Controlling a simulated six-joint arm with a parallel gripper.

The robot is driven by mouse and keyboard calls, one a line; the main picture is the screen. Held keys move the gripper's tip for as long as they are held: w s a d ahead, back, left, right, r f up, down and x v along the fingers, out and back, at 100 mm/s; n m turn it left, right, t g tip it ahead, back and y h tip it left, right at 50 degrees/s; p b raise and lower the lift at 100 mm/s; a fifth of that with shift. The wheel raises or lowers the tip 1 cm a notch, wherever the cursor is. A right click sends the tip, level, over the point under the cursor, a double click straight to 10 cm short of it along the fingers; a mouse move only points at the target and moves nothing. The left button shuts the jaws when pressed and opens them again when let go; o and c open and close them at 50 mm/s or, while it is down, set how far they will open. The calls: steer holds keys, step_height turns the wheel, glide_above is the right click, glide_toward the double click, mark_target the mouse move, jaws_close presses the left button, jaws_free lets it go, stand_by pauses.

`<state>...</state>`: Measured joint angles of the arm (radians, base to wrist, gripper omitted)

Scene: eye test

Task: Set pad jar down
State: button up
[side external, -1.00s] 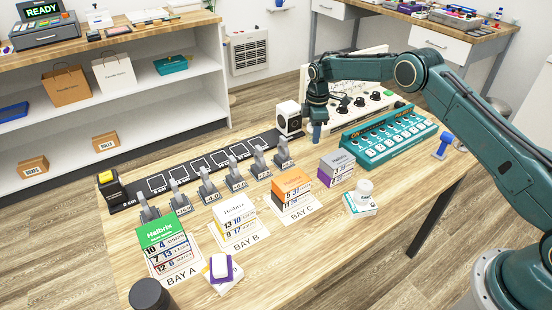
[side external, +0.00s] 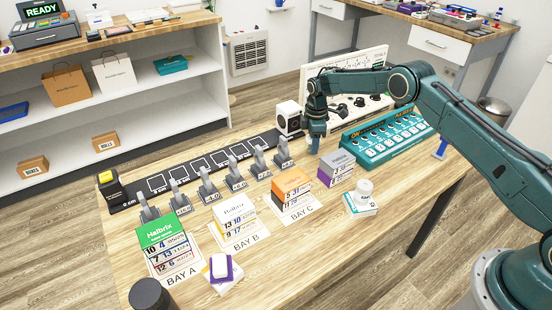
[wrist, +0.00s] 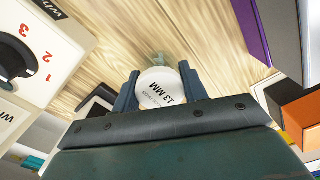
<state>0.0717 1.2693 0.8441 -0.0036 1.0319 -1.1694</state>
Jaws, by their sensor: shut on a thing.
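My gripper (wrist: 160,95) is shut on a white, round-topped jar (wrist: 162,90) marked 13 MM, seen between its two fingers in the wrist view. I take this to be the pad jar. In the side view my gripper (side external: 314,143) points down near the table, between a white cube and a teal panel. The jar cannot be made out there, and I cannot tell whether it touches the table. Another white jar (side external: 364,187) stands on a small teal-edged white base (side external: 359,208) at the table's right.
The white cube (side external: 289,118) is close left of my gripper, the teal panel (side external: 388,137) close right, and a white dial panel (side external: 352,85) behind. Grey boxes (side external: 336,168) and orange boxes (side external: 291,186) stand in front. The wooden table (side external: 330,255) is bare at front right.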

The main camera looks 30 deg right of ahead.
steer(key=shift+f, duration=0.1)
steer(key=o, duration=1)
step_height(320, 180, up, 12)
stand_by(0.7)
